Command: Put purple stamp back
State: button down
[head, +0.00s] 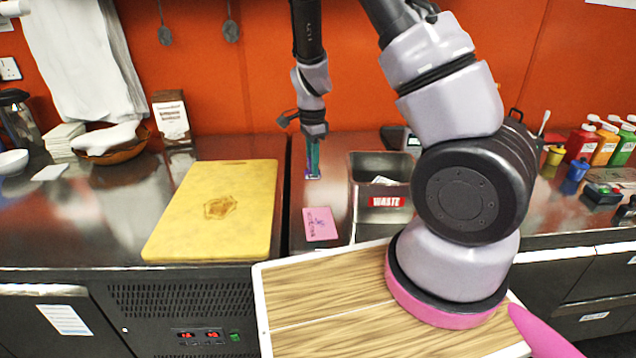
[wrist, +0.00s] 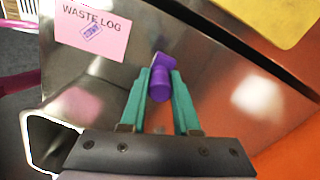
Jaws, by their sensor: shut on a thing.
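My gripper (head: 313,172) hangs over the steel counter, left of the waste bin. In the wrist view, the teal fingers of my gripper (wrist: 160,80) are closed on the purple stamp (wrist: 160,85), one on each side. The stamp is mostly hidden in the head view.
The steel waste bin (head: 354,195) stands close right of my gripper. A yellow cutting board (head: 220,207) lies to the left. Coloured bottles (head: 603,147), a blue stamp-like object (head: 575,175) and a small pad with coloured tops (head: 602,190) are at the far right.

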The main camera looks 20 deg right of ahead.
jog(key=shift+f, duration=2.95)
jog(key=shift+f, duration=0.15)
jog(key=c, duration=0.6)
grip_release()
jog(key=shift+c, duration=0.2)
